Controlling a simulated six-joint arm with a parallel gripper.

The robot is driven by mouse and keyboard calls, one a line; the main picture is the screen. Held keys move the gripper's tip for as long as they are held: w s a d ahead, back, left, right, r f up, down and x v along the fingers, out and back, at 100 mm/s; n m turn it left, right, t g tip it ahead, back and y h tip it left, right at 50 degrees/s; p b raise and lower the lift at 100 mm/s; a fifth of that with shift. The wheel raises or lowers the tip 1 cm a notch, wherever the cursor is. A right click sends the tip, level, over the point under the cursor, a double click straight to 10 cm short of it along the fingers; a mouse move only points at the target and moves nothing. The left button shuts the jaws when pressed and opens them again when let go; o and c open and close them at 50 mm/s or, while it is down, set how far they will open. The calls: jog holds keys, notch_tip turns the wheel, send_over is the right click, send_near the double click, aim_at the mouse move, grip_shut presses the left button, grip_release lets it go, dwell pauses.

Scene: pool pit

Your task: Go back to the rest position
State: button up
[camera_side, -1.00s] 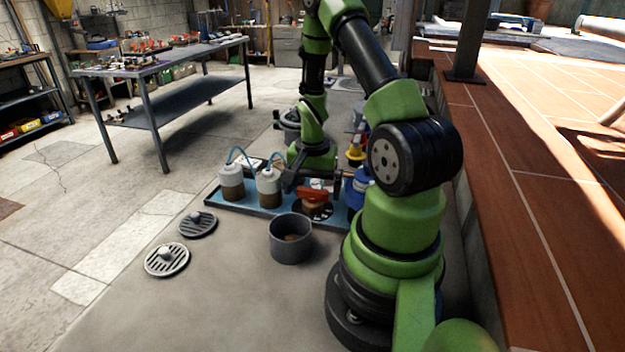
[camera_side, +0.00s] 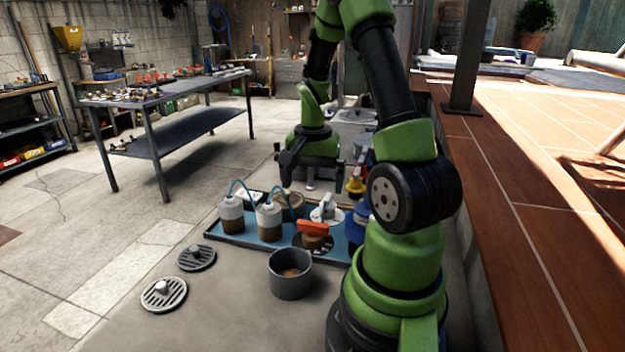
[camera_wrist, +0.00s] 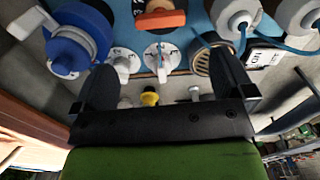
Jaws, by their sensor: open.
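My gripper (camera_side: 311,180) is open and empty in the side view, held above the far edge of the blue tray (camera_side: 226,236). In the wrist view its two dark fingers (camera_wrist: 170,88) stand wide apart with nothing between them touching. An orange-handled valve (camera_side: 313,230) stands on the tray below and in front of the gripper, and its handle also shows at the top of the wrist view (camera_wrist: 160,20). A white-handled valve (camera_side: 326,209) sits behind it, seen in the wrist view (camera_wrist: 161,58) beyond the fingers.
Two white bottles with blue tubes (camera_side: 231,214) stand at the tray's left. A grey pot (camera_side: 290,273) and two round grates (camera_side: 164,294) lie in front. A workbench (camera_side: 165,95) stands back left; a raised wooden deck (camera_side: 520,190) borders the right.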

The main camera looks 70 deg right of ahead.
jog(key=w+a+r+n+t, duration=0.4)
jog(key=a+r+n, duration=0.2)
jog(key=a+r, duration=0.55)
jog(key=s+a+r+n+t+y, duration=0.1)
jog(key=s+a+r+n, duration=0.2)
jog(key=a, duration=0.2)
jog(key=s+a+r+n+t+y, duration=0.1)
jog(key=s+a+r+n+t, duration=0.1)
jog(key=s+a+n, duration=0.2)
jog(key=shift+a+r, duration=0.4)
jog(key=shift+a, duration=0.9)
